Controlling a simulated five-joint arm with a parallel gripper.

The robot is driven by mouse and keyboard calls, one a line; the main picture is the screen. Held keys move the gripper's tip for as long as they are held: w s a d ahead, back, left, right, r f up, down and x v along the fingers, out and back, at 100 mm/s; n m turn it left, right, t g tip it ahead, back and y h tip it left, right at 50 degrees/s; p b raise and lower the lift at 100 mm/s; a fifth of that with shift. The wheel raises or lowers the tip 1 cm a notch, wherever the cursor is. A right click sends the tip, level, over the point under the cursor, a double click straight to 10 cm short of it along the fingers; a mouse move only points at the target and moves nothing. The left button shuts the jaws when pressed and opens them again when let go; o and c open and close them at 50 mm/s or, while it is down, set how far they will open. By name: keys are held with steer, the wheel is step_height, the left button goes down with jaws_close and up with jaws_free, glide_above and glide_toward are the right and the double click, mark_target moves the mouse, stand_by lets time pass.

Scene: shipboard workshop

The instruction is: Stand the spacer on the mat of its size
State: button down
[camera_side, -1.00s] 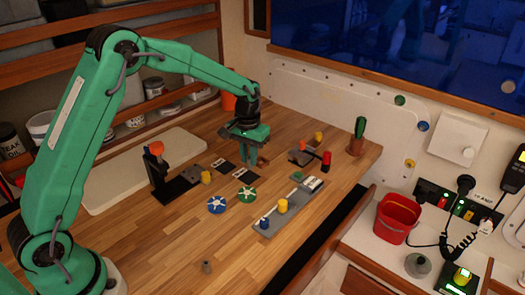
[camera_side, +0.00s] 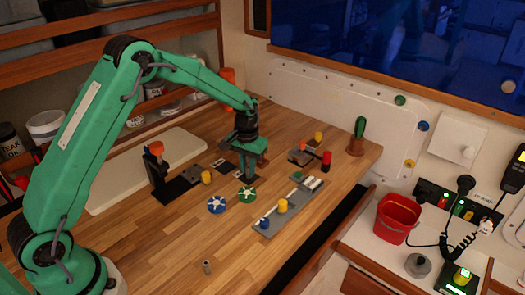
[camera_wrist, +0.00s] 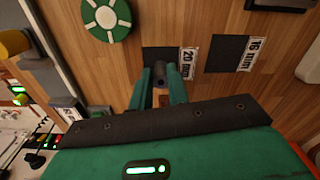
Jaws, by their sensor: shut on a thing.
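My gripper (camera_wrist: 161,85) points down with its two teal fingers shut on the spacer (camera_wrist: 159,73), a small dark grey cylinder. In the wrist view the spacer stands roughly upright against the black mat labelled 20 mm (camera_wrist: 153,52); I cannot tell whether it touches. The mat labelled 16 mm (camera_wrist: 227,53) lies to the right, bare. In the side view my gripper (camera_side: 243,173) covers the nearer mat and hides the spacer. Another dark mat (camera_side: 222,166) shows just left of it.
A green disc (camera_side: 248,195) and a blue disc (camera_side: 216,205) lie in front of the mats. A grey rail (camera_side: 268,226) with a yellow knob is to the right. A small grey cylinder (camera_side: 207,267) stands on clear bench at the front. A black stand (camera_side: 180,188) is left.

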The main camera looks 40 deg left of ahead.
steer(key=shift+f, duration=0.1)
steer(key=c, duration=1.3)
jaws_free()
steer(key=shift+c, duration=0.2)
step_height(320, 180, up, 12)
